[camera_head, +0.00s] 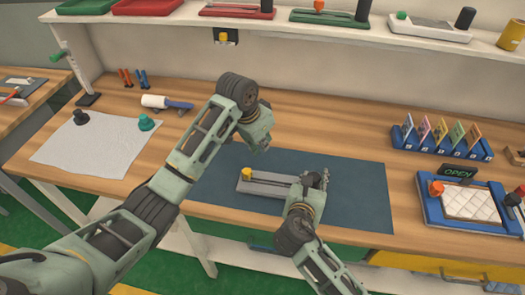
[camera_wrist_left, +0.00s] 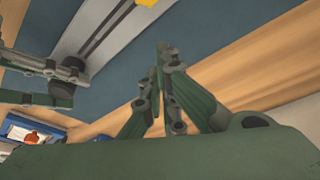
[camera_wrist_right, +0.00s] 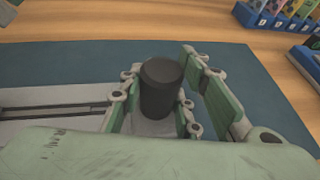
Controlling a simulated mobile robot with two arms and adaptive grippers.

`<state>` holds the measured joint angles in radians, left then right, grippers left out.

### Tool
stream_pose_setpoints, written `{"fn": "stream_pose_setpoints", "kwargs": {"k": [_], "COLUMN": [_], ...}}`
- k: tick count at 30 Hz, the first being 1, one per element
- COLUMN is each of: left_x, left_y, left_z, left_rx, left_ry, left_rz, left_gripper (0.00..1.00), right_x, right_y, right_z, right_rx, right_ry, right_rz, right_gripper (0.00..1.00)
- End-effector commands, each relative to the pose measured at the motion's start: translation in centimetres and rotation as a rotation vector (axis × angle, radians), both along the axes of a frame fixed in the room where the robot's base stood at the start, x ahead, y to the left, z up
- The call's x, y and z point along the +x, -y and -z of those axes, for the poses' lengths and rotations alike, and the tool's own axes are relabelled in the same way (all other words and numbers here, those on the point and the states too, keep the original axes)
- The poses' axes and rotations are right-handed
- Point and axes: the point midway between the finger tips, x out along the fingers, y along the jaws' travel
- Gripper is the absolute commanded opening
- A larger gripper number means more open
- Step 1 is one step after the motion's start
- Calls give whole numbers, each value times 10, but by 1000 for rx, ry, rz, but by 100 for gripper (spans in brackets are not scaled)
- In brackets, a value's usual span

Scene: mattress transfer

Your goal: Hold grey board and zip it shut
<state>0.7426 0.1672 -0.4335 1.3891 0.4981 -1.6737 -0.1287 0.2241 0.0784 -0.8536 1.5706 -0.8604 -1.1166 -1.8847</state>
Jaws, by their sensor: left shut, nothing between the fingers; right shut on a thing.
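The grey board (camera_head: 268,188) lies on the dark blue mat (camera_head: 360,205), with a dark slot along it and a yellow knob (camera_head: 246,173) at its left end. My right gripper (camera_head: 316,181) is shut around the board's black post (camera_wrist_right: 161,90) at the right end and hides that end in the head view. My left gripper (camera_head: 264,148) is shut and empty, above the mat behind the board. In the left wrist view its fingertips (camera_wrist_left: 161,45) meet, and the yellow knob (camera_wrist_left: 148,2) shows at the top edge, apart from them.
A blue tray with a white quilted pad (camera_head: 470,203) and an OPEN sign (camera_head: 458,171) stands at the right. A blue card rack (camera_head: 440,146) is behind it. A white cloth (camera_head: 95,145) with two knobs lies at the left. A shelf (camera_head: 300,32) with similar boards runs above.

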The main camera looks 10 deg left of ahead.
Motion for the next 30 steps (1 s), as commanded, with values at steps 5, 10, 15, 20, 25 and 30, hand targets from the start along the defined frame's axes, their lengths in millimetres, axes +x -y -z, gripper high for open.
{"fn": "stream_pose_setpoints", "kwargs": {"k": [5,10,15,20,25,30], "left_x": [-8,-15,-17,-17,-17,-17], "left_y": [-6,-10,-11,-11,-11,-11], "left_z": [-33,-52,-59,-59,-58,-58], "left_rx": [-1,-1,-1,-1,-1,-1], "left_ry": [5,2,1,1,1,1], "left_rz": [0,-1,-1,-1,-1,-1], "left_gripper": [0,0,0,0,0,0], "right_x": [0,0,0,0,0,0], "right_y": [-1,-1,-1,-1,-1,-1], "right_z": [-1,-1,-1,-1,-1,-1], "right_rx": [2,2,2,2,2,1], "right_ry": [2,2,2,2,2,1], "right_rz": [-1,-1,-1,-1,-1,-1], "right_gripper": [0,0,0,0,41,53]}}
